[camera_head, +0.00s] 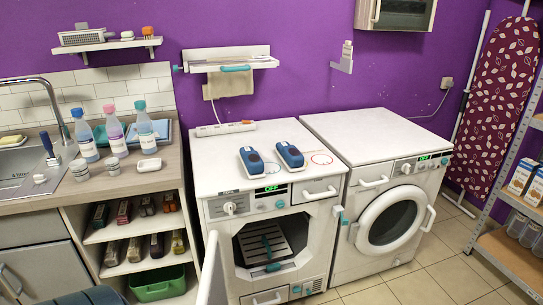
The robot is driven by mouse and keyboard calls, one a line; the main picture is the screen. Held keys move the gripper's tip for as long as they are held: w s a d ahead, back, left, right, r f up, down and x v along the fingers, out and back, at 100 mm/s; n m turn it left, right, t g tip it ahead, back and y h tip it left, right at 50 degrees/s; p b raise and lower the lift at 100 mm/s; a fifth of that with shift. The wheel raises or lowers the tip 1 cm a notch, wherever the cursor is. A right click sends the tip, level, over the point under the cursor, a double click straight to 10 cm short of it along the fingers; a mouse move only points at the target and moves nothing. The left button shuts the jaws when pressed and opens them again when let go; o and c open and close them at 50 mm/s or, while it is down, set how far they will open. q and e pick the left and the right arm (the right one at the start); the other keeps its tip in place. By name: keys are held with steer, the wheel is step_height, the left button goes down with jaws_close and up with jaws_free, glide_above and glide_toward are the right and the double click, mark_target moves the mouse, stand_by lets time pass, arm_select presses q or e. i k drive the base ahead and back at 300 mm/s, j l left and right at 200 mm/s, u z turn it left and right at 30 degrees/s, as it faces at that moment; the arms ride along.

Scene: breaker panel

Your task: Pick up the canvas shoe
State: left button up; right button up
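Two blue shoe-like items with pale patches lie side by side on the white top of the left machine: the left one, which looks like a canvas shoe (252,161), and a similar right one (290,155). They are too small to make out laces or soles. They sit close together but apart, with nothing on them. Neither of my grippers shows in the head view, so nothing is seen touching the shoes.
The left machine (230,185) has its front door (212,272) swung open. A closed washer (375,135) stands to its right. A white power strip (225,129) lies behind the shoes. Bottles (115,133) stand on the counter at left. The tiled floor (440,270) at right is clear.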

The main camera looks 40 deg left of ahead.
mark_target(252, 162)
steer(key=i+u, duration=0.15)
steer(key=i, duration=0.7)
steer(key=i+l+u, duration=0.15)
steer(key=i, duration=0.7)
steer(key=i+j+z, duration=0.25)
steer(key=i, duration=0.8)
steer(key=l+u, duration=0.1)
steer(key=u, duration=2.5)
